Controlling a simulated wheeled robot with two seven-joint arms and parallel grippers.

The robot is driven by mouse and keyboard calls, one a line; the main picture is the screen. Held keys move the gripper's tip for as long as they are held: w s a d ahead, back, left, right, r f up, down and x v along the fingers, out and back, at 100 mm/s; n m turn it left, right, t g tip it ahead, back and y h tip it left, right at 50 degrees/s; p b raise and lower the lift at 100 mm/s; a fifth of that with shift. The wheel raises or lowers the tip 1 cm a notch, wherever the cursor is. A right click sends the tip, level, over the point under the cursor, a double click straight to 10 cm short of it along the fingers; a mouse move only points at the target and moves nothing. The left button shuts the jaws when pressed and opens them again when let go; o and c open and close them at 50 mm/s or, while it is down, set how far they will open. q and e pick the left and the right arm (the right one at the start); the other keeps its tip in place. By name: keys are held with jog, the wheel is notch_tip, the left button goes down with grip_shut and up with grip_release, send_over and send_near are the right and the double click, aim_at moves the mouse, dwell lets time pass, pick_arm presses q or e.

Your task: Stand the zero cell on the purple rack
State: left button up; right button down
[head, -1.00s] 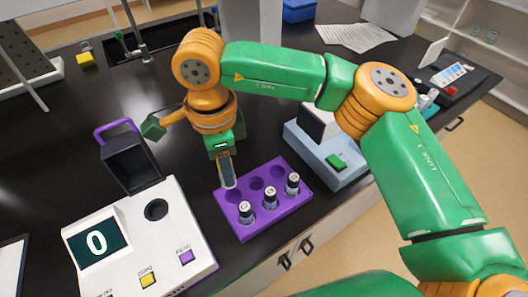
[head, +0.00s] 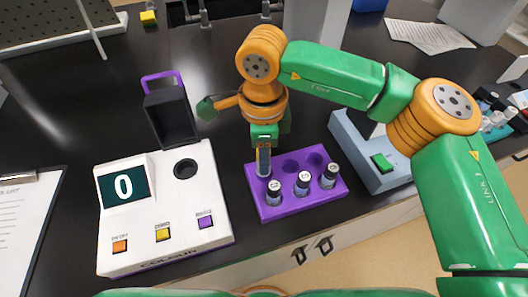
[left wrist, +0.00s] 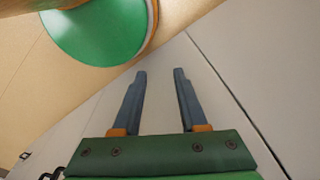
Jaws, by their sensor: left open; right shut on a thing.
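The purple rack (head: 300,203) lies on the black bench in the head view, with several holes in two rows. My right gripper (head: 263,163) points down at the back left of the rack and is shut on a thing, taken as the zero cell. The fingers hide most of it, and I cannot tell whether it touches the rack. The other two back holes are empty. My left gripper (left wrist: 160,80) is open and empty in the left wrist view, away from the rack.
A white meter (head: 150,225) showing 0 stands left of the rack, its round well (head: 185,169) open and its dark lid (head: 170,115) raised. A grey-blue device (head: 370,160) stands close on the rack's right. A clipboard (head: 25,225) lies far left.

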jog(key=shift+d+f, duration=0.1)
jog(key=shift+f+b, duration=0.7)
jog(key=shift+f, duration=0.1)
jog(key=shift+f+b, duration=0.75)
jog(key=shift+b, duration=0.05)
jog(key=shift+r, duration=0.1)
grip_release()
